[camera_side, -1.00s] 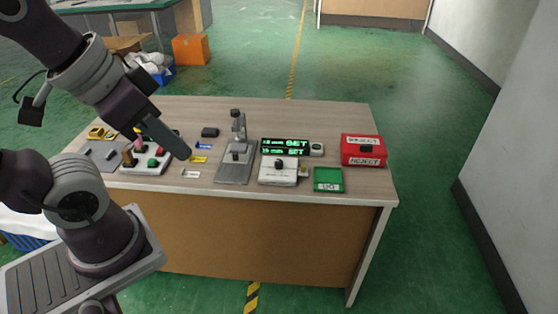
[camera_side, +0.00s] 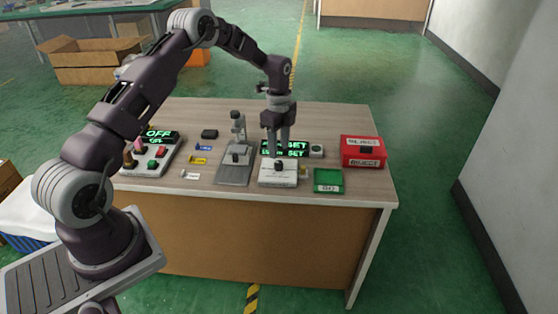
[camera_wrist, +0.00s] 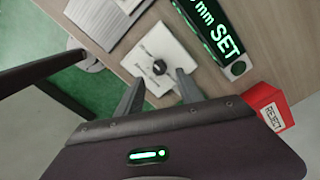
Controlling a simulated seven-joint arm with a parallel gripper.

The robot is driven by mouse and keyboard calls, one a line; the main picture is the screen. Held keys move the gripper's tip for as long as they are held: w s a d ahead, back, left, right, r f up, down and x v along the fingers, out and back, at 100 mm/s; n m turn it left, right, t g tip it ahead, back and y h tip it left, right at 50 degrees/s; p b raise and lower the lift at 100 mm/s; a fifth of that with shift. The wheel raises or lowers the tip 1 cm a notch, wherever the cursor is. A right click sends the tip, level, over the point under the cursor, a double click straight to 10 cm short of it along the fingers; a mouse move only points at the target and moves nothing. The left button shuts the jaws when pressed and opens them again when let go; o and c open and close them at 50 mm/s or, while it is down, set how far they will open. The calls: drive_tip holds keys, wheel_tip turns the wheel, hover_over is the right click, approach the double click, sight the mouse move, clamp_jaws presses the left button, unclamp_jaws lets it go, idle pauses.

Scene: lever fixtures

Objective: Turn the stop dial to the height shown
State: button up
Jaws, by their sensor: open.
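The stop dial is a small dark knob (camera_side: 279,165) on a white box (camera_side: 277,179) near the table's front edge. In the wrist view the knob (camera_wrist: 159,67) is faceted and sits on the white box (camera_wrist: 147,50), between the fingertips as seen from above. My gripper (camera_side: 279,148) points down over the knob, its fingers open on either side. The side view does not show clearly whether they touch it. The green-lit display (camera_side: 297,149) behind is partly covered by my gripper. It reads "mm SET" in the wrist view (camera_wrist: 212,30); its full number is not readable.
A grey stand with a metal post (camera_side: 237,150) is close on the left. A green tray (camera_side: 328,181) and a red reject box (camera_side: 362,151) are on the right. A button panel (camera_side: 150,158) and several small tags are farther left.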

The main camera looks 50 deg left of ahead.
sight(279, 163)
wheel_tip(279, 163, down, 6)
drive_tip(key=shift+r, duration=0.1)
clamp_jaws()
